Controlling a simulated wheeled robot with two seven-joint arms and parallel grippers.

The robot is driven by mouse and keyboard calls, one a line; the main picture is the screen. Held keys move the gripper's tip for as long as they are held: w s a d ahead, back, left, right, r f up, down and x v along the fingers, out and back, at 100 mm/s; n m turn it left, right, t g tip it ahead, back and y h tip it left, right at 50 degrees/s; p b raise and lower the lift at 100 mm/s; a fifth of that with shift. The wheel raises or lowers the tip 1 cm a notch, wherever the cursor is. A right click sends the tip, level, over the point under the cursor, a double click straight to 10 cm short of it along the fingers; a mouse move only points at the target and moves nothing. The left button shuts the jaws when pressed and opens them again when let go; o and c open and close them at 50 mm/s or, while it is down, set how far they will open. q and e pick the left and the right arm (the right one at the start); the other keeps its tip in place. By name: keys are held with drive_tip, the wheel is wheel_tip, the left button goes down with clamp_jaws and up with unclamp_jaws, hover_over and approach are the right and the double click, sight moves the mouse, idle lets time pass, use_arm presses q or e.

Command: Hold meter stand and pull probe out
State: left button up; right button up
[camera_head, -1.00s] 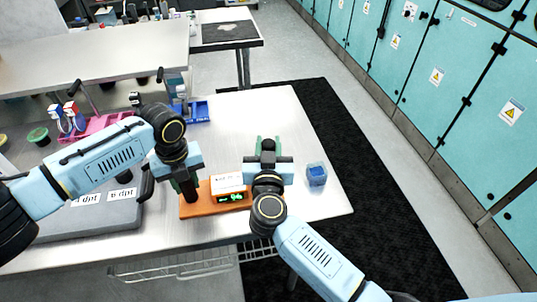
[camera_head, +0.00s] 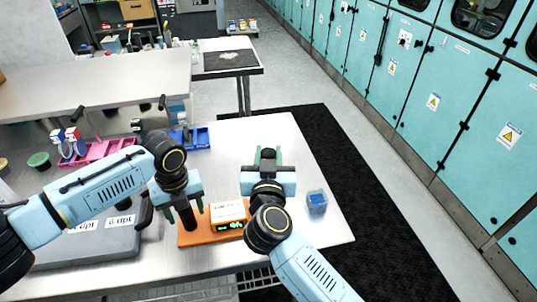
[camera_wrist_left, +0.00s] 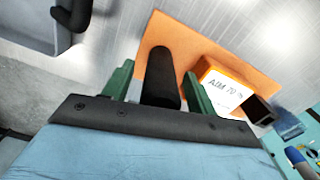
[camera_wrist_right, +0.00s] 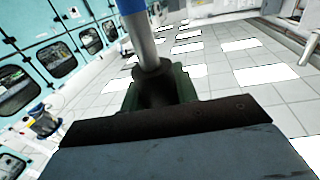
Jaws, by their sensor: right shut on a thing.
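The orange meter stand (camera_head: 190,238) lies on the metal table with a white labelled meter (camera_head: 228,210) and a lit green display on it. In the left wrist view its orange base (camera_wrist_left: 205,45) and the meter (camera_wrist_left: 222,90) show beside a black post (camera_wrist_left: 162,78). My left gripper (camera_wrist_left: 160,88) is open around this post, with narrow gaps between its green fingers and the post. My right gripper (camera_head: 267,157) is shut on the probe, beyond the meter in the head view. In the right wrist view the probe (camera_wrist_right: 143,38) is a grey-blue rod with a dark end between the fingers.
A small blue-lidded container (camera_head: 316,202) stands near the table's right edge. A grey case (camera_head: 85,243) lies at the left. Pink (camera_head: 110,150) and blue (camera_head: 190,139) trays stand behind.

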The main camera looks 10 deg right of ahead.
use_arm(q)
drive_tip(key=shift+r, duration=0.1)
idle(0.5)
wheel_tip(320, 180, up, 7)
drive_tip(key=p, duration=0.7)
drive_tip(key=shift+r, duration=0.2)
wheel_tip(320, 180, up, 4)
drive_tip(key=p, duration=0.3)
drive_tip(key=shift+f, duration=0.25)
drive_tip(key=shift+r, duration=2.75)
